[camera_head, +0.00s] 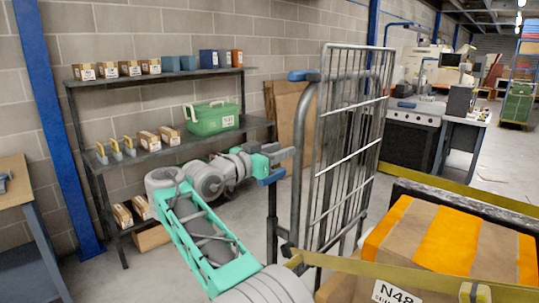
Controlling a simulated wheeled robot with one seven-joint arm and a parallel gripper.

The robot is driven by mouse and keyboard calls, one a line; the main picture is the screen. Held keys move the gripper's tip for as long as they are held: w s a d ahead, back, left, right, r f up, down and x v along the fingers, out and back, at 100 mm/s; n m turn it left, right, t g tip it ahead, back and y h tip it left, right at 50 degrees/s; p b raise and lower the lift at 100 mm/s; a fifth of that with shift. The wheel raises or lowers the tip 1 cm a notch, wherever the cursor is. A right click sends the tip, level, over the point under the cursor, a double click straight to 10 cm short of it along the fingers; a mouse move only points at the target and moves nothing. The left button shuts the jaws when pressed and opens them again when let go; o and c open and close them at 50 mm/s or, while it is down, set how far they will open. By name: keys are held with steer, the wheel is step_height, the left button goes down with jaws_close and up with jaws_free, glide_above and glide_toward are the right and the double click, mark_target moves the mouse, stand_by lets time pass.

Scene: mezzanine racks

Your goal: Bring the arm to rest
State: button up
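My arm, grey with teal covers, rises from the bottom middle of the head view, bends at an elbow on the left and reaches back to the right. My gripper (284,156) is at its end, in front of the rack and just left of the wire cage trolley. It appears very close to a blue handle end (271,178) on the trolley's side. I cannot tell whether they touch. The fingers are small and partly merged with the background, so their opening is unclear. I see no object held in it.
A dark shelf rack (160,152) holds small cartons and a green crate (213,119). The wire cage trolley (345,150) stands close on the right. An orange-striped carton (440,238) fills the lower right. A workbench (12,190) is at left. Some floor is clear behind the trolley.

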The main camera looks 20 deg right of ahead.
steer(key=shift+w+d, duration=0.1)
steer(key=s+a+f+n+g+y+p, duration=0.2)
steer(key=s+f+n+y+p, duration=0.1)
steer(key=s+f, duration=0.4)
steer(key=s+a+f+n+g+y+p, duration=0.2)
steer(key=s+f+n+y, duration=0.3)
steer(key=s, duration=0.9)
steer(key=s+a+f+n+g+y+p, duration=0.2)
steer(key=s+a+f+n+y+p, duration=0.1)
steer(key=s+f+y, duration=0.4)
steer(key=s+f+n, duration=0.1)
steer(key=s+f, duration=0.2)
steer(key=s, duration=0.1)
steer(key=shift+s+f+p, duration=0.25)
steer(key=shift+f+p, duration=0.05)
steer(key=shift+a, duration=0.1)
steer(key=shift+c, duration=0.6)
